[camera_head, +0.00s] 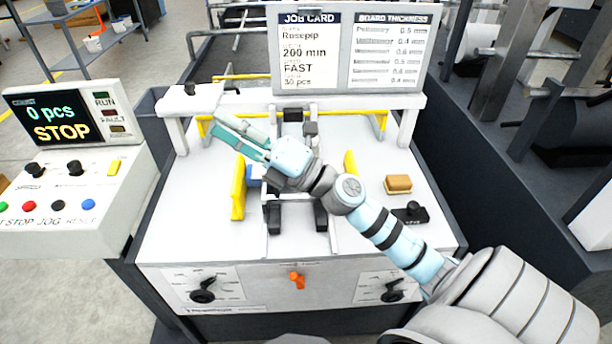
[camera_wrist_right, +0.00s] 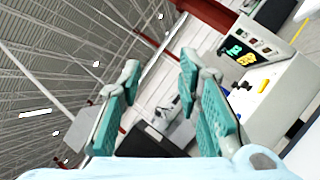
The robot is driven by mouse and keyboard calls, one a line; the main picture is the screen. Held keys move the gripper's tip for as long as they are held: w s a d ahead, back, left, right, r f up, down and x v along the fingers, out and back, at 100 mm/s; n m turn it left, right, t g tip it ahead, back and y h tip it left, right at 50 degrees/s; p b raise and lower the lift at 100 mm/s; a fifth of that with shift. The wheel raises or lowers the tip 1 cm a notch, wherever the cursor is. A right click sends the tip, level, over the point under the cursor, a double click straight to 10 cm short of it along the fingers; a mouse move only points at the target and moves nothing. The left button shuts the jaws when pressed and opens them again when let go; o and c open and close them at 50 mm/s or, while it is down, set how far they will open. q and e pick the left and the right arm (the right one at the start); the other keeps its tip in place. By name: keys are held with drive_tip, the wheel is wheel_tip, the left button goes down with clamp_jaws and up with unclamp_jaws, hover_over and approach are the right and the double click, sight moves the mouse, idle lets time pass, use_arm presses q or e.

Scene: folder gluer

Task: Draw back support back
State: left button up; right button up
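Two pale rails run front to back in the middle of the white machine table (camera_head: 190,225). Dark blocks (camera_head: 292,114) sit at their rear and two black blocks (camera_head: 320,215) at their front. I cannot tell for sure which part is the back support. My right gripper (camera_head: 238,137) reaches across the rails from the right, its fingers pointing to the rear left above the table. In the right wrist view its fingers (camera_wrist_right: 158,100) are spread with nothing between them. The gripper and wrist hide part of the rails. My left gripper is in neither view.
Yellow side guides (camera_head: 238,187) stand beside the rails, with a white crossbar (camera_head: 250,103) and job card (camera_head: 350,50) behind. A tan block (camera_head: 398,184) and black item (camera_head: 410,214) lie right. A control box (camera_head: 75,170) reads STOP.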

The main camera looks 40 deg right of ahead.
wheel_tip(320, 180, down, 6)
drive_tip(key=n+g, duration=1.2)
drive_tip(key=n, duration=0.5)
drive_tip(key=s+d+f+g+h, duration=0.25)
drive_tip(key=d+h, duration=0.25)
drive_tip(key=d, duration=0.5)
drive_tip(key=s+d+f+g+h, duration=0.1)
drive_tip(key=s+d+h, duration=0.3)
drive_tip(key=d, duration=0.5)
drive_tip(key=shift+h, duration=0.3)
drive_tip(key=x, duration=0.4)
drive_tip(key=w+x, duration=0.1)
drive_tip(key=x, duration=0.9)
drive_tip(key=shift+w+r+b, duration=0.15)
drive_tip(key=shift+r+b, duration=0.15)
drive_tip(key=shift+b, duration=0.05)
drive_tip(key=shift+c, duration=0.5)
clamp_jaws()
